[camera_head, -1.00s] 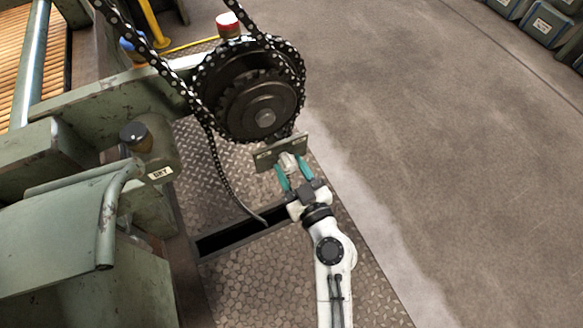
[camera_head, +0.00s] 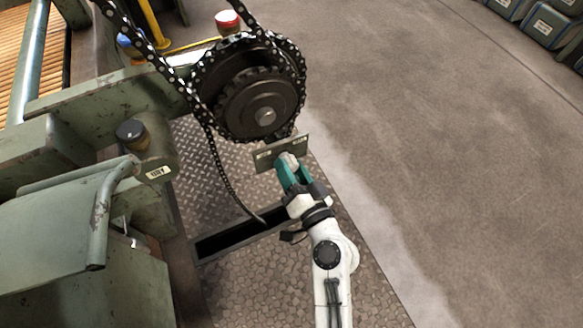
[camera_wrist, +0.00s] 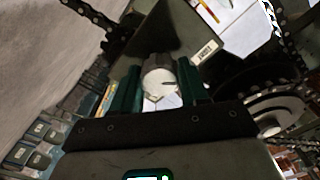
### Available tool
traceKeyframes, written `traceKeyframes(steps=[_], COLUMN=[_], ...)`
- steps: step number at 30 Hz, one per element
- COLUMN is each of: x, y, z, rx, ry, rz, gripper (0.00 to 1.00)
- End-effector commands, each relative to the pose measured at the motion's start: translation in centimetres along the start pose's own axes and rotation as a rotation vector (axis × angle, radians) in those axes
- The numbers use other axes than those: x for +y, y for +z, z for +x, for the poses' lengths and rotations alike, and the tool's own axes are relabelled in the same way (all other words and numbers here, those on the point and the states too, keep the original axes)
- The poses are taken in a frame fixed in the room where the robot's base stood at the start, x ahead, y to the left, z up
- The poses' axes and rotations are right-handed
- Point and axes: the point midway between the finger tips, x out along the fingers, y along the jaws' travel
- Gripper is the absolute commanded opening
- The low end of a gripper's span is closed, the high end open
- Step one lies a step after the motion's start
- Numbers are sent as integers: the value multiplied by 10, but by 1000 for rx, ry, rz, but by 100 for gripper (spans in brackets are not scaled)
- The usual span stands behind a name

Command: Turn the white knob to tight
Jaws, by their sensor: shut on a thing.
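The white knob (camera_head: 288,160) sits on the front of a grey-green plate (camera_head: 265,161) below the large chain sprocket. In the wrist view the knob (camera_wrist: 160,78) shows as a round white end with a dark mark on its right side. My gripper (camera_head: 289,170) has teal fingers, one on each side of the knob, and is shut on it. The fingers also show in the wrist view (camera_wrist: 159,86). The plate (camera_wrist: 160,38) is behind the knob there, with a small label at its right end. The knob's far side is hidden.
A dark sprocket (camera_head: 262,104) with a hanging chain (camera_head: 222,170) is just above and left of the plate. A dark slot (camera_head: 235,238) opens in the checkered floor plate (camera_head: 245,282). Green machinery (camera_head: 62,225) fills the left.

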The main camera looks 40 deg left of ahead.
Motion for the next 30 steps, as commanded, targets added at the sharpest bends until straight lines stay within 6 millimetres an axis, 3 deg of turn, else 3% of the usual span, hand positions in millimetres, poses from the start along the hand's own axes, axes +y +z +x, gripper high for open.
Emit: traceKeyframes(steps=[30], x=[0], y=[-1], z=[-1], rx=[-1], ry=[4], rz=[968], gripper=[13])
